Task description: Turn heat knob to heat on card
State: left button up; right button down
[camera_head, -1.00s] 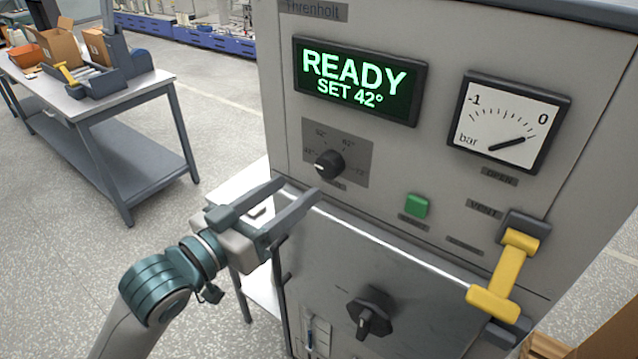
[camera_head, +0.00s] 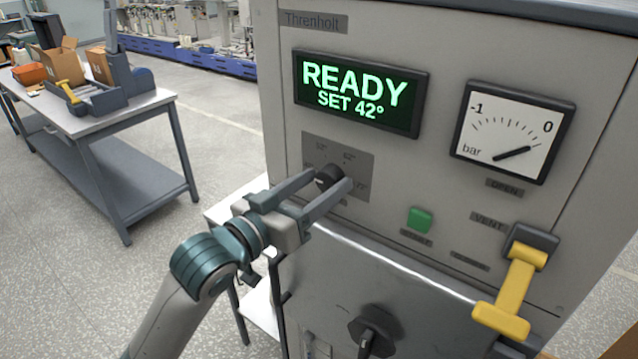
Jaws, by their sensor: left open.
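The black heat knob (camera_head: 327,178) sits on a grey dial plate (camera_head: 363,160) on the front of the machine. The temperature marks around it are small, and some are hidden or too blurred to read. The display (camera_head: 358,94) above reads "READY SET 42°". My left gripper (camera_head: 331,183) is open, with its two fingers on either side of the knob; I cannot tell whether they touch it. The fingers cover part of the dial plate. I cannot make out a card. My right gripper is out of view.
A pressure gauge (camera_head: 513,132) is at the upper right. A green button (camera_head: 420,219) lies right of and below the knob. A yellow lever (camera_head: 510,294) sticks out at the lower right, and a black door knob (camera_head: 371,332) is at the bottom. A workbench (camera_head: 110,118) stands at the left.

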pick_arm(q)
jog(key=shift+c, duration=0.6)
jog(key=c, duration=1)
jog(key=shift+o, duration=0.4)
